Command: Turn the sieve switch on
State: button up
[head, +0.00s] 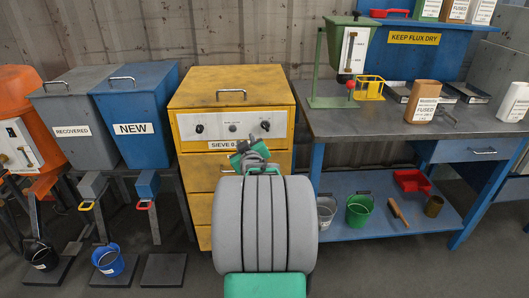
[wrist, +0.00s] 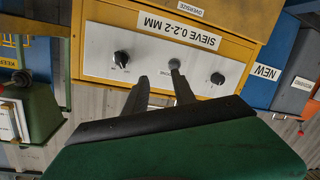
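The sieve is a yellow cabinet (head: 188,95) with a pale control panel (head: 219,131) and a label reading "SIEVE 0.2", the rest covered in the head view. The panel carries a left knob (head: 199,128), a right knob (head: 265,126) and a small centre control (head: 238,122). In the wrist view the panel is upside down, with a black knob (wrist: 121,57), a round centre control (wrist: 174,64) and another knob (wrist: 217,78). Small markings are unreadable. My gripper (wrist: 160,75) is open and empty before the panel; one fingertip overlaps the centre control's lower edge. Contact cannot be told.
Blue "NEW" (head: 137,95) and grey "RECOVERED" (head: 72,105) bins stand left of the sieve. A workbench (head: 345,122) with a green hopper (head: 345,45) stands close on its right. Drawers (head: 198,165) lie below the panel. My arm covers part of the cabinet front.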

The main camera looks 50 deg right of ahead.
aim_at(265, 127)
jog(key=s+d+h, duration=0.3)
jog(key=s+d, duration=0.1)
jog(key=d, duration=0.2)
jog(key=shift+m, duration=0.4)
jog(key=x, duration=0.7)
jog(key=shift+w+f+b, duration=0.15)
jog(key=shift+f+b, duration=0.1)
jog(key=shift+b, duration=0.1)
jog(key=shift+c, duration=0.2)
grip_shut()
